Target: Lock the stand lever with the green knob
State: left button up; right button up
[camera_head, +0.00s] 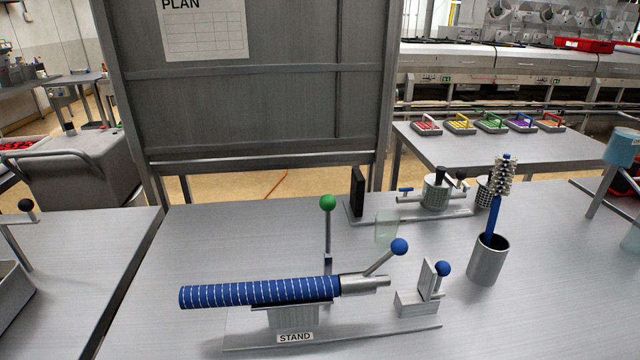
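The stand (375,331) is a flat metal base labelled "STAND" on the grey table. Its lever with the green knob (327,203) stands upright at the back of the stand, the thin rod (327,235) reaching down behind the blue striped cylinder (255,291). The cylinder lies across a support block, with a metal end piece (362,284) to its right. A tilted rod with a blue knob (399,246) rises from that end piece. A second blue knob (443,268) sits by a small block (415,301) at the right of the stand. Neither gripper is in view.
A metal cup (488,262) with a blue-handled brush (497,185) stands to the right. A clear glass (387,226) and a metal fixture (435,195) with a dark upright plate are behind the stand. The table left of the stand is clear.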

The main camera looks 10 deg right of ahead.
aim_at(327, 203)
jog(key=u, duration=0.8)
jog(key=k, duration=1.45)
jog(key=z, duration=0.8)
jog(key=i, duration=1)
